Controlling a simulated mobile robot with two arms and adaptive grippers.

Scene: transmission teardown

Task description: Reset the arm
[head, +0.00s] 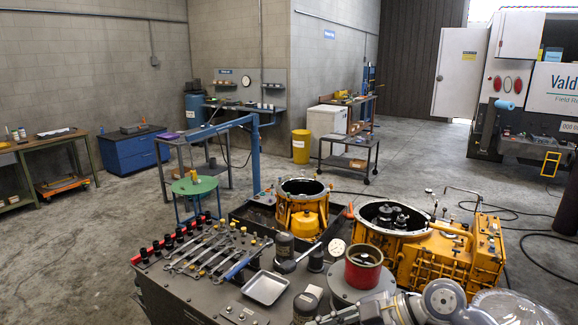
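Part of my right arm (442,298) shows at the bottom right edge, low over the near end of the dark workbench. Its gripper end (338,316) points left along the bottom edge and is mostly cut off, so I cannot tell whether its fingers are open. It is close to a dark cylindrical part (307,303) on the bench; I cannot tell whether they touch. My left arm and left gripper are not in view.
The dark workbench (190,295) carries wrenches (215,250), a metal tray (265,288) and a red-topped ring part (363,268). Behind stand an orange housing (302,207) and a larger orange transmission (430,255). The floor at left is clear.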

